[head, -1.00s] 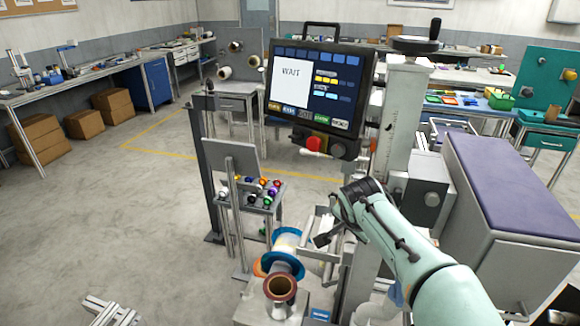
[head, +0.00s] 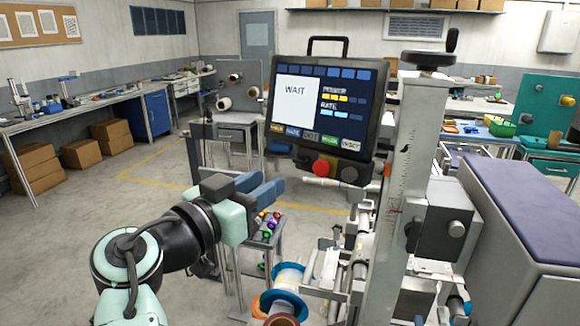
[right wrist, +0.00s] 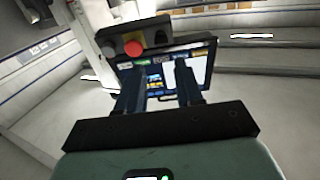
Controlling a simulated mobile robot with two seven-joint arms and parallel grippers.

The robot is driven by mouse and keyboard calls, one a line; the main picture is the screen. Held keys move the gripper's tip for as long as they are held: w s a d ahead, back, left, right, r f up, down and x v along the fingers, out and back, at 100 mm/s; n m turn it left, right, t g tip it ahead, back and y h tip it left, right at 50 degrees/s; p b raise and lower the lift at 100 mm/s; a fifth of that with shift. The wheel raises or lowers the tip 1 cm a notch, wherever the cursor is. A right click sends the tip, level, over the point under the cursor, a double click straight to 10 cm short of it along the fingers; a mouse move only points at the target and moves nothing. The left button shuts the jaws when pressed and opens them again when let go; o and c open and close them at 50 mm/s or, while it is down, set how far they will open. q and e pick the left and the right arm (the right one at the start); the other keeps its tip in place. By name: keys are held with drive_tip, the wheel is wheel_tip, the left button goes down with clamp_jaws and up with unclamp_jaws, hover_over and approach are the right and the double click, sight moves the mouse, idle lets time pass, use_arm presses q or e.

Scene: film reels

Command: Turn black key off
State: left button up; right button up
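The black key (head: 347,173) is a dark round knob on the control box under the monitor (head: 320,105), to the right of a red button (head: 321,168). Its exact turn position is too small to tell. The red button also shows in the right wrist view (right wrist: 133,47), beside a small greyish knob at its left that looks like the key (right wrist: 108,52). My right gripper (head: 268,187) has its blue fingers apart and empty, left of and a little below the control box, not touching it. The monitor reads "WAIT". My left gripper is not in view.
A rack of coloured spools (head: 268,228) stands behind and below my right gripper. A machine column (head: 403,160) rises right of the monitor. Reels (head: 290,275) sit below. A grey cabinet with a purple top (head: 530,215) fills the right side. Open floor lies left.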

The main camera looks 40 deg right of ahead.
sight(301, 162)
drive_tip(key=x, duration=0.8)
drive_tip(key=shift+w+d, duration=0.2)
drive_tip(key=shift+d, duration=0.05)
clamp_jaws()
